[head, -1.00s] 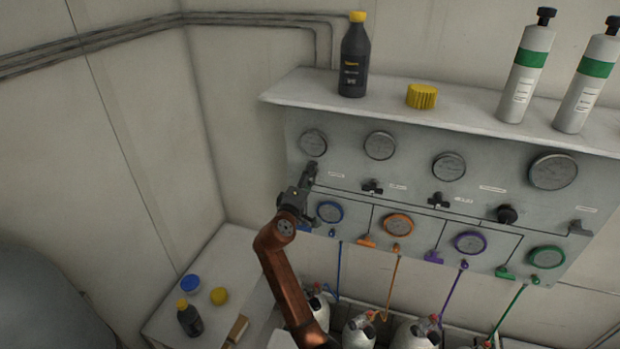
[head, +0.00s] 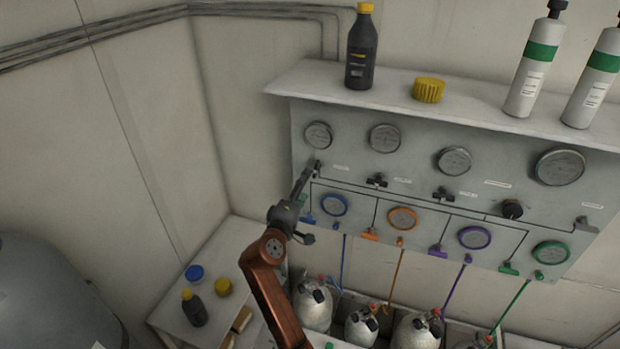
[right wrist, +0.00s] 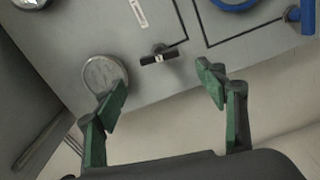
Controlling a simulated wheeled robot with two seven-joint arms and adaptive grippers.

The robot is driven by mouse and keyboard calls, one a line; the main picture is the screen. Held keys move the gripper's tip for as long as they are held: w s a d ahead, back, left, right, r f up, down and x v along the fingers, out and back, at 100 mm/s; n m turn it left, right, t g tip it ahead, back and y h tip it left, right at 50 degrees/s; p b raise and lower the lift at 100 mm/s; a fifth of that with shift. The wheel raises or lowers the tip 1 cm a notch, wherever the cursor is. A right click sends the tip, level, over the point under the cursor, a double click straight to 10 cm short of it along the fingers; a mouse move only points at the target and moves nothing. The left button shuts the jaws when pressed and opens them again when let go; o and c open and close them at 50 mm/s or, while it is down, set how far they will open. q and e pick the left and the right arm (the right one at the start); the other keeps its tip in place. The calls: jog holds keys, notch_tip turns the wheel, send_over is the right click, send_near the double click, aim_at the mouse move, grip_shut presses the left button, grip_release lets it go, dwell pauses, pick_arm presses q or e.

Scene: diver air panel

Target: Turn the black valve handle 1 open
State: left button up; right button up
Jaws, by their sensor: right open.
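The leftmost black valve handle (head: 317,166) sits on the grey panel (head: 415,162), below the leftmost grey gauge, and is partly confused with my gripper's tip in the head view. In the right wrist view the black handle (right wrist: 159,57) shows as a short bar, nearly crosswise, slightly tilted. My right gripper (head: 303,187) points up at it from below left. In the right wrist view its green-padded fingers (right wrist: 162,85) are spread, with the handle ahead of the gap and apart from them. Nothing is held. My left gripper is out of view.
Other black handles (head: 376,181) lie to the right. A blue gauge (head: 333,205) and blue handle (head: 308,219) are close below. A shelf (head: 290,82) overhangs the panel, with a dark bottle (head: 359,50). White cylinders (head: 313,312) stand underneath.

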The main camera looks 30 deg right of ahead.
jog(key=shift+v, duration=1.25)
jog(key=shift+d+f, duration=0.1)
jog(key=shift+f, duration=0.05)
